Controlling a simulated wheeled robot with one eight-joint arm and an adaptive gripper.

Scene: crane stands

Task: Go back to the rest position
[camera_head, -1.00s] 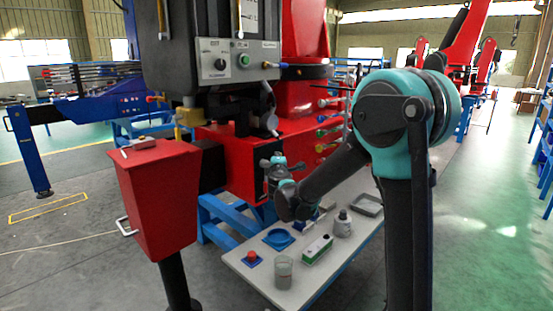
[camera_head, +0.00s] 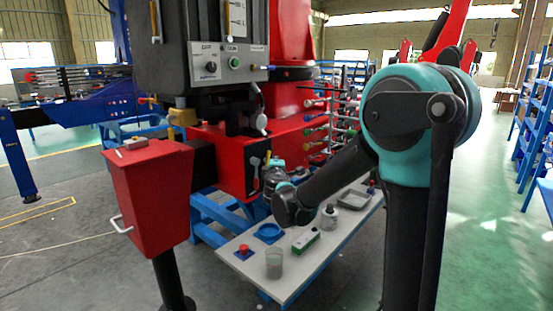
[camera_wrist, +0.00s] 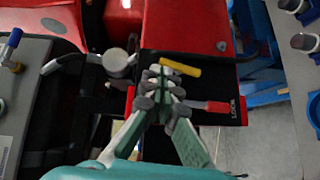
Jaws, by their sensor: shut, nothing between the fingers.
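My gripper (camera_wrist: 162,88) shows in the wrist view with its grey-tipped fingers together and nothing between them. Beyond the fingertips is a dark panel (camera_wrist: 215,119) marked LOCK, with a yellow handle (camera_wrist: 180,68) and a red handle (camera_wrist: 217,107). I cannot tell the exact gap between fingers and handles. In the head view my bent arm reaches toward the red crane base (camera_head: 225,150), and my gripper is mostly hidden behind the forearm. The dark panel with handles (camera_head: 253,176) shows on the side of that base.
A blue-legged table (camera_head: 297,277) below my forearm holds a beaker (camera_head: 274,264), a red button (camera_head: 244,250), a blue dish (camera_head: 269,232), a green-white box (camera_head: 306,241), a bottle (camera_head: 329,217) and a tray (camera_head: 352,199). A red box (camera_head: 150,200) stands left. Open floor lies right.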

